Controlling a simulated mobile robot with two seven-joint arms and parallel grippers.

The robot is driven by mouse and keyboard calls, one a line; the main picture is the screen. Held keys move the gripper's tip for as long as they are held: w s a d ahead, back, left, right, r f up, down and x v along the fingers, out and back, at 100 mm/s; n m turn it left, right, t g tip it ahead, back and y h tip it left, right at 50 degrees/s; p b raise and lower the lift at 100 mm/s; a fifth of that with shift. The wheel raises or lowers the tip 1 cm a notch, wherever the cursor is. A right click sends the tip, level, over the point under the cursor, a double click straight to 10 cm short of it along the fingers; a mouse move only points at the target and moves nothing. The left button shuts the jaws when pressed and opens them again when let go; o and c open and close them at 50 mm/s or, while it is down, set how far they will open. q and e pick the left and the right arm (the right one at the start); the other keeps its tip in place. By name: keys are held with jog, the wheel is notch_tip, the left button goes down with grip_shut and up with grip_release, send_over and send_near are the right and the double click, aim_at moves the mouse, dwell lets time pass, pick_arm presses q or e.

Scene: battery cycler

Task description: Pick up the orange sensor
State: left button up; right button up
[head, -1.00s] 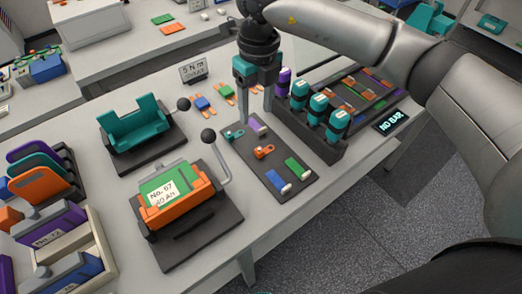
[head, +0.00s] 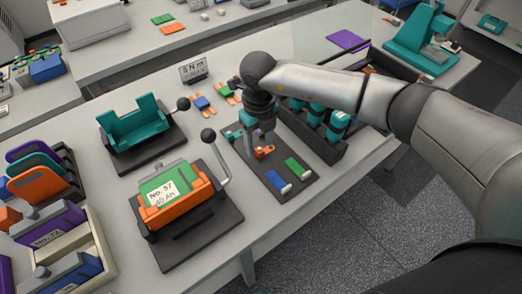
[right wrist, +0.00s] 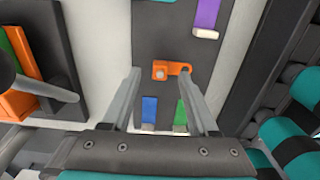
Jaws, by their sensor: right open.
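The orange sensor (head: 264,152) is a small clip-like piece lying on a dark grey mat (head: 267,184) on the table. In the right wrist view the orange sensor (right wrist: 171,70) shows a block with a pale round spot at its left and a ring-like end at its right. My right gripper (head: 256,152) is above the mat with its fingertips close around the sensor in the head view. In the right wrist view my right gripper (right wrist: 168,80) is open, its two fingers apart on either side of the sensor. Contact cannot be told. My left gripper is not in view.
Blue (head: 277,180) and green (head: 297,167) pieces lie on the mat near the sensor. A rack of teal cylinders (head: 336,126) stands to the right. A fixture with a green and orange battery (head: 172,190) and a black-knobbed lever (head: 208,135) stands to the left.

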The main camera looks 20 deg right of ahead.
jog(key=shift+f, duration=0.9)
jog(key=shift+c, duration=0.2)
grip_shut()
